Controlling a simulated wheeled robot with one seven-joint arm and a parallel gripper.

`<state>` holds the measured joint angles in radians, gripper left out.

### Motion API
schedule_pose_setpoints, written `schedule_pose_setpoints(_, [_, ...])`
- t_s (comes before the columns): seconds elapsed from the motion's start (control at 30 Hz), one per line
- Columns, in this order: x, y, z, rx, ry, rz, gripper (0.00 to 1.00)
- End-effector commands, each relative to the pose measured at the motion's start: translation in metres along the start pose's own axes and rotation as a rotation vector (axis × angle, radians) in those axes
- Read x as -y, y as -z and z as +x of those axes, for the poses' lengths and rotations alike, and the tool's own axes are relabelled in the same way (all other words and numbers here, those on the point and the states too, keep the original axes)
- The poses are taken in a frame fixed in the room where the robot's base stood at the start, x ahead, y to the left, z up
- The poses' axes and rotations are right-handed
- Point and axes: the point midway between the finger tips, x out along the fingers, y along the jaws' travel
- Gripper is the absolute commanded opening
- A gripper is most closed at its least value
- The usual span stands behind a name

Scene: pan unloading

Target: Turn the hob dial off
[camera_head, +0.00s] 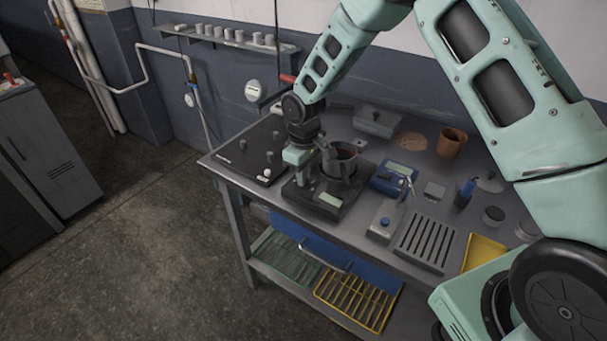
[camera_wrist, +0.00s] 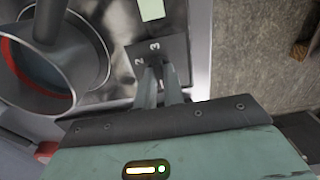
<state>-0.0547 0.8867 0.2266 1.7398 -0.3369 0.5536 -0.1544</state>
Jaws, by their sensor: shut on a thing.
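The hob (camera_head: 325,207) is a dark flat unit with a pale display at its front, and the display also shows in the wrist view (camera_wrist: 151,10). My gripper (camera_head: 301,179) is over the hob's front left. The dial itself is hidden by the fingers.
A dark panel with knobs (camera_head: 238,160) lies to the left on the table. To the right are a blue box (camera_head: 391,180), a slotted tray (camera_head: 426,241) and a brown pot (camera_head: 451,143). A grey lidded box (camera_head: 377,121) stands behind. The floor at left is clear.

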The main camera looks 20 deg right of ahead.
Motion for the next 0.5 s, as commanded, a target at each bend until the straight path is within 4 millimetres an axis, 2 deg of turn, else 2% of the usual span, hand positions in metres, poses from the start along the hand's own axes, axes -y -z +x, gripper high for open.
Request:
schedule_pose_setpoints(0.03, [-0.0006,0.0005,-0.0009,-0.001,-0.002,-0.002,0.0])
schedule_pose_setpoints(0.07, [-0.0005,0.0005,-0.0009,-0.001,-0.002,-0.002,0.15])
schedule_pose_setpoints(0.1, [-0.0006,0.0005,-0.0009,-0.001,-0.002,-0.002,0.27])
schedule_pose_setpoints(0.13, [-0.0005,0.0005,-0.0009,-0.001,-0.002,-0.002,0.32])
schedule_pose_setpoints(0.5, [-0.0005,0.0006,-0.005,-0.002,-0.001,0.0,0.32])
